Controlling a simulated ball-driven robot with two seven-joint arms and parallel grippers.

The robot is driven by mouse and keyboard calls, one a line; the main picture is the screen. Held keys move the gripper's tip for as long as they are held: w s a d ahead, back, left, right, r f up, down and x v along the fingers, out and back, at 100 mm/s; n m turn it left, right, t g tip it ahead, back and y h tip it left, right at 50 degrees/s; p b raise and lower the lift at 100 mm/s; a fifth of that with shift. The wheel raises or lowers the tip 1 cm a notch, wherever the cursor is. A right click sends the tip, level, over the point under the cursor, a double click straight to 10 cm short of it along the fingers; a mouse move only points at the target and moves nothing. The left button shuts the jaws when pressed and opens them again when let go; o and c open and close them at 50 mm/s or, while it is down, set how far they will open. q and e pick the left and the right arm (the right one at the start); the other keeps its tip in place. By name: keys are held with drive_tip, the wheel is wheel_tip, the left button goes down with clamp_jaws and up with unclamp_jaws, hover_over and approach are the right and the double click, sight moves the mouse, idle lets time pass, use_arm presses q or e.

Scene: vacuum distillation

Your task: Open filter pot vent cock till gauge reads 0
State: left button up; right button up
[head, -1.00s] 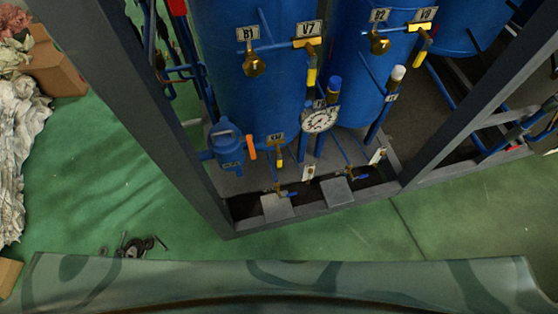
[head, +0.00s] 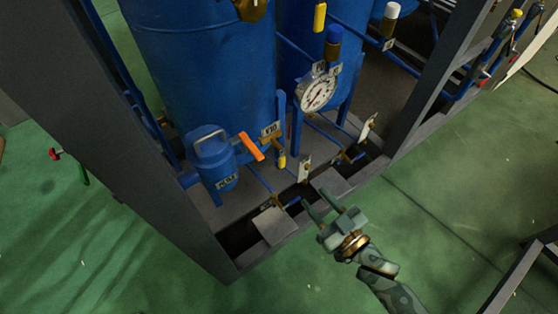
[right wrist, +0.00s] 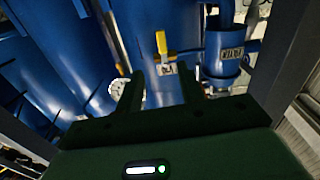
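The small blue filter pot (head: 212,160) stands at the lower left inside the frame, with an orange handle (head: 251,146) beside it. A yellow valve handle (head: 281,160) hangs near a tag; I cannot tell which handle is the vent cock. The white dial gauge (head: 318,90) faces me, its reading too small to tell. My right gripper (head: 318,200) is open and empty, in front of the skid and apart from the handles. The right wrist view shows the pot (right wrist: 222,58), a yellow handle (right wrist: 161,42) and part of the gauge (right wrist: 100,100) beyond the open fingers. My left gripper is out of view.
Dark frame posts (head: 130,130) stand left and right of the opening. Large blue tanks (head: 205,65) rise behind the pot. Small tagged cocks and pale plates (head: 273,225) lie low near the gripper. Green floor (head: 310,275) in front is mostly clear.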

sight(283, 163)
drive_tip(key=b+x, duration=0.4)
drive_tip(key=x, duration=1.1)
drive_tip(key=shift+a+b, duration=0.25)
drive_tip(key=shift+b, duration=0.15)
drive_tip(key=shift+w+a, duration=0.2)
drive_tip(key=shift+w, duration=0.05)
drive_tip(key=shift+w+a+r, duration=0.1)
drive_tip(key=shift+w+a, duration=0.05)
drive_tip(key=shift+r, duration=0.1)
clamp_jaws()
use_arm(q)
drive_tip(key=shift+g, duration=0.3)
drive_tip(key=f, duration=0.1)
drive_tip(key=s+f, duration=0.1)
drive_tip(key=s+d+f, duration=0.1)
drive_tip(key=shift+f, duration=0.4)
